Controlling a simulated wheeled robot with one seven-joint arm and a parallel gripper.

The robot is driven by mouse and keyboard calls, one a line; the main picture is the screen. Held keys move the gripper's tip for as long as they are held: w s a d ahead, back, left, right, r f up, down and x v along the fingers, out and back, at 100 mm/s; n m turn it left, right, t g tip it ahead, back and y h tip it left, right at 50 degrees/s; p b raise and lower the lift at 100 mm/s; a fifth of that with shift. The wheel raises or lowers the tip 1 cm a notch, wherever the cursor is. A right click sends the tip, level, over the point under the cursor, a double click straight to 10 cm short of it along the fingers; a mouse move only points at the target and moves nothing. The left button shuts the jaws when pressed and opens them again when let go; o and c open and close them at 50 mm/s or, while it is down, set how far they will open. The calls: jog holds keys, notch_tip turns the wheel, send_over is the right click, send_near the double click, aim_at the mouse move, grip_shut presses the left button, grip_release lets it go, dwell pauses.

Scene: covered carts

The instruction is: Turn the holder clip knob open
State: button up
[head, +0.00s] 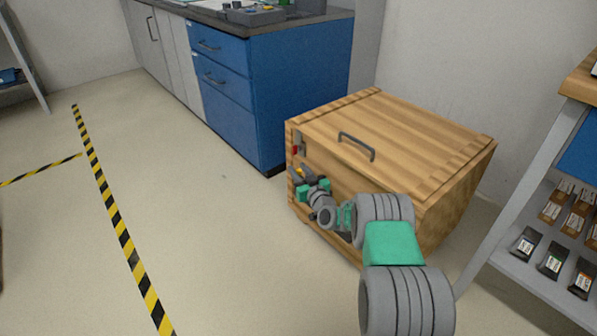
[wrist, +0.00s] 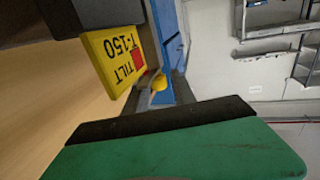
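A wooden crate (head: 345,125) with a handle on its lid stands on the floor, and my arm reaches to its left front face. My gripper (head: 298,181) is close to that face. In the wrist view a yellow tag (wrist: 115,58), printed "TILT T-150" with a red patch, lies near the upper dark finger. A small round yellow knob (wrist: 159,84) shows just beyond it, with grey parts around it. The gripper's fingers stand apart, with a gap between the tag and the lower green finger. I cannot tell whether a finger touches the tag or knob.
A small grey and red fitting (head: 298,148) is on the crate's upper left corner. A blue drawer cabinet (head: 255,95) stands behind, and a shelf rack (head: 520,190) is at right. The floor at left is clear, with striped tape (head: 112,212).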

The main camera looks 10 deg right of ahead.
grip_shut()
jog(key=shift+a+r+m+h+p, duration=0.15)
jog(key=shift+m+h+p, duration=0.25)
jog(key=shift+h+p, duration=0.25)
jog(key=shift+a+m+t+h+p, duration=0.1)
jog(key=shift+m+t+h+p, duration=0.2)
jog(key=shift+m+h+p, duration=0.55)
jog(key=m+h, duration=0.1)
jog(key=h+b, duration=0.1)
jog(key=h, duration=0.1)
jog(key=shift+f+m, duration=0.25)
jog(key=shift+m, duration=0.1)
jog(key=m+h+b, duration=0.1)
jog(key=m+h, duration=0.1)
jog(key=h, duration=0.1)
jog(key=shift+h+b, duration=0.3)
jog(key=shift+b, duration=0.05)
jog(key=m+g+h, duration=0.2)
jog(key=h, duration=0.1)
jog(key=shift+m+h, duration=0.3)
jog(key=shift+h, duration=0.1)
jog(key=shift+m+g+h, duration=1.1)
jog(key=shift+m+h, duration=0.1)
jog(key=shift+h, duration=0.2)
jog(key=shift+d+m+g+h, duration=0.2)
jog(key=shift+m+g+h, duration=0.3)
jog(key=shift+g+h, duration=0.15)
